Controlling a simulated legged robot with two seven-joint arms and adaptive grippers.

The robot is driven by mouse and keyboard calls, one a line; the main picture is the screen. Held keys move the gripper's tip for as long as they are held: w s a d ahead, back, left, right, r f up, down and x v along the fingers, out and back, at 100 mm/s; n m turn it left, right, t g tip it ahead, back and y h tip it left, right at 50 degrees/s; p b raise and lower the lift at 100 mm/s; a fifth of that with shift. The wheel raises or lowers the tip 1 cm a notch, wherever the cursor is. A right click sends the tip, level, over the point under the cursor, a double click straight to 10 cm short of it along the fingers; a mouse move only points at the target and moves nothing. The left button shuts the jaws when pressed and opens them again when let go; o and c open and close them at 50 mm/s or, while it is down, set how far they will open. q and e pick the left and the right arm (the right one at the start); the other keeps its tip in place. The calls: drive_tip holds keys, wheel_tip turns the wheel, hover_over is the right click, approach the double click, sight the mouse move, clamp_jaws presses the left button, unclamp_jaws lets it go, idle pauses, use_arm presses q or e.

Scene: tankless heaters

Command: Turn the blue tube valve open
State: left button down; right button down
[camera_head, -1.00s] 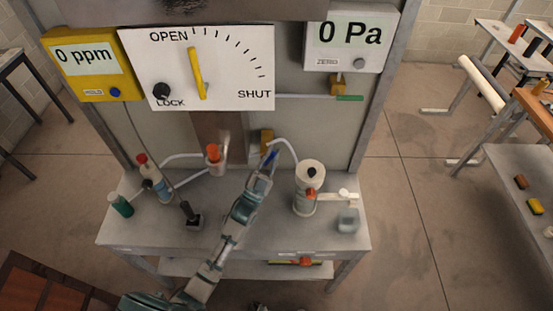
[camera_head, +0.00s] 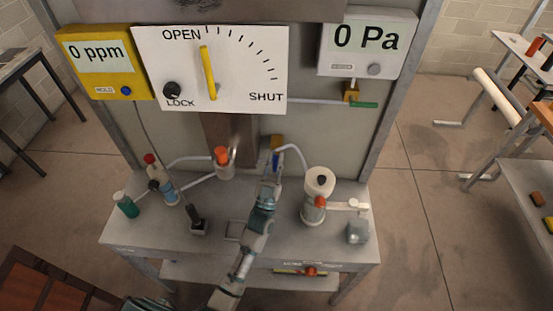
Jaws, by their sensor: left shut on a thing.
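The blue valve handle (camera_head: 276,158) sits at the back of the grey bench, below a brass-coloured fitting (camera_head: 277,141), with a pale tube running right from it. My left gripper (camera_head: 273,172) reaches up from below and is shut on the blue handle, covering its lower part. The handle looks close to upright. The gripper hides the exact finger contact. My right gripper is not in view.
A white canister (camera_head: 318,190) stands right of my left gripper. An orange-capped cup (camera_head: 223,163) and a black joystick (camera_head: 197,220) stand to its left. The dial panel (camera_head: 245,70) hangs above, its yellow pointer near OPEN.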

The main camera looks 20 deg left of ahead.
use_arm(q)
drive_tip(key=shift+f, duration=0.35)
drive_tip(key=c, duration=1.1)
unclamp_jaws()
drive_tip(key=shift+w, duration=0.1)
drive_tip(key=shift+c, duration=0.2)
drive_tip(key=shift+r, duration=0.15)
drive_tip(key=v, duration=1.2)
